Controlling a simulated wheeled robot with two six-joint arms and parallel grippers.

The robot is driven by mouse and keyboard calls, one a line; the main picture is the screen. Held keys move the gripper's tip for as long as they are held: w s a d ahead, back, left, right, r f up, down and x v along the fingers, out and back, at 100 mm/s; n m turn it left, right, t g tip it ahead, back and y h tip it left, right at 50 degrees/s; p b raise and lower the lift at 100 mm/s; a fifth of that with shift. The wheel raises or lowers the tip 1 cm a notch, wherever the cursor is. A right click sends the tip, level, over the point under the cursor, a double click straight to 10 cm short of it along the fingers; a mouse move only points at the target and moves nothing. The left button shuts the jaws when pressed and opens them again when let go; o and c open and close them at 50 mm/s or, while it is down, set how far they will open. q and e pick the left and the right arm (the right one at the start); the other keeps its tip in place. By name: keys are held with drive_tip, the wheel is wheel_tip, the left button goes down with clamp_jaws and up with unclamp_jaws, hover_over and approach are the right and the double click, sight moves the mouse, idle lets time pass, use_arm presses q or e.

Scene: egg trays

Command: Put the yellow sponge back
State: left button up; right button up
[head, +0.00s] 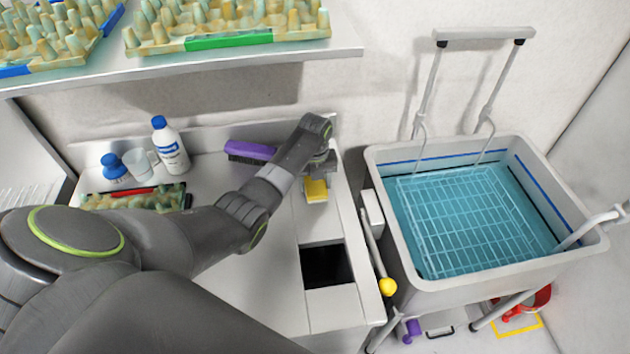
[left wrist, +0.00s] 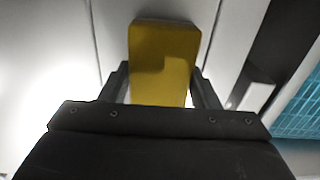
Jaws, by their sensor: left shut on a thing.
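The yellow sponge (head: 316,191) is a small block at the right side of the white counter (head: 252,283), beyond the dark square opening. My left gripper (head: 317,178) reaches over it from the left and is shut on it. In the left wrist view the sponge (left wrist: 163,62) stands out between the two dark fingers (left wrist: 162,88). Whether it touches the counter I cannot tell. My right gripper is in neither view.
A purple brush (head: 249,151), a white bottle (head: 170,147), and a blue-capped item (head: 113,166) stand at the counter's back. A dark square opening (head: 327,266) lies nearer. A sink with blue water and a wire rack (head: 480,225) is at right. Egg trays (head: 229,41) fill the shelf above.

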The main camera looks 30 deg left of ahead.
use_arm(q)
drive_tip(key=o, duration=1)
drive_tip(key=shift+f, duration=0.1)
drive_tip(key=shift+c, duration=0.2)
wheel_tip(320, 180, up, 12)
drive_tip(key=b, duration=0.1)
drive_tip(key=shift+r+b, duration=0.2)
drive_tip(key=shift+b, duration=0.15)
drive_tip(key=shift+f, duration=0.1)
